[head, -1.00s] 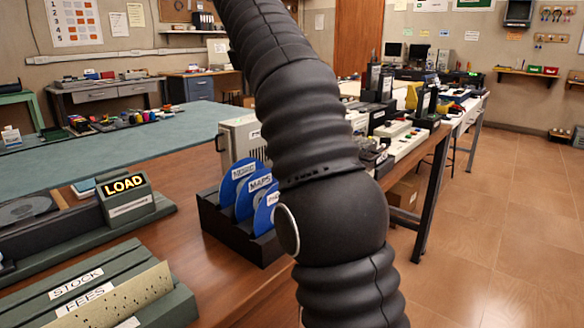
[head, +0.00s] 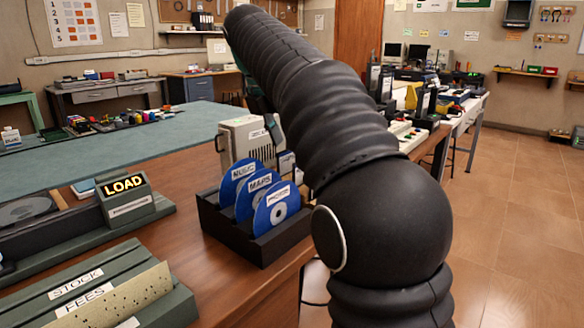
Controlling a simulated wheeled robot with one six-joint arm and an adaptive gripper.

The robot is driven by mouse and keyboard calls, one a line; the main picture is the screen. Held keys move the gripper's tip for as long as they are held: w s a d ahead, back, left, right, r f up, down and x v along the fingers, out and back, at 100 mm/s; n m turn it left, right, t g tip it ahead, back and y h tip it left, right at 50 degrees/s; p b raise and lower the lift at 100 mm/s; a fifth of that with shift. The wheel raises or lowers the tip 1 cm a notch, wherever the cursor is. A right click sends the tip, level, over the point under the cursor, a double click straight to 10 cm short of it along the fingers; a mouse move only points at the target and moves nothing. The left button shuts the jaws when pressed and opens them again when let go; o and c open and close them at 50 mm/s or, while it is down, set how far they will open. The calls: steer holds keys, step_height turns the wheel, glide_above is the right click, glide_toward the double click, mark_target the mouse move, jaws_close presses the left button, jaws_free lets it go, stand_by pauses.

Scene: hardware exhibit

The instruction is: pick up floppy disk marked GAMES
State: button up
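I cannot make out a floppy disk marked GAMES in the head view. A black slotted rack (head: 240,240) on the brown table holds blue round discs with white labels. The middle disc (head: 245,204) reads MAPS. The rear disc (head: 232,186) has a label that looks like MUSIC. My arm crosses the view from lower right to upper left. A dark part of my gripper (head: 272,128) seems to show below the arm's far end, beside a beige box (head: 238,140); its fingers are mostly hidden.
A LOAD sign (head: 127,194) stands on a dark green unit at the left. A green holder with STOCK and FEES labels (head: 85,292) is at the front left. Tiled floor (head: 510,220) is open at the right.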

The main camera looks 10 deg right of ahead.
mark_target(288, 155)
steer(key=x, duration=0.4)
steer(key=shift+s+f, duration=0.1)
steer(key=shift+f, duration=0.35)
jaws_close()
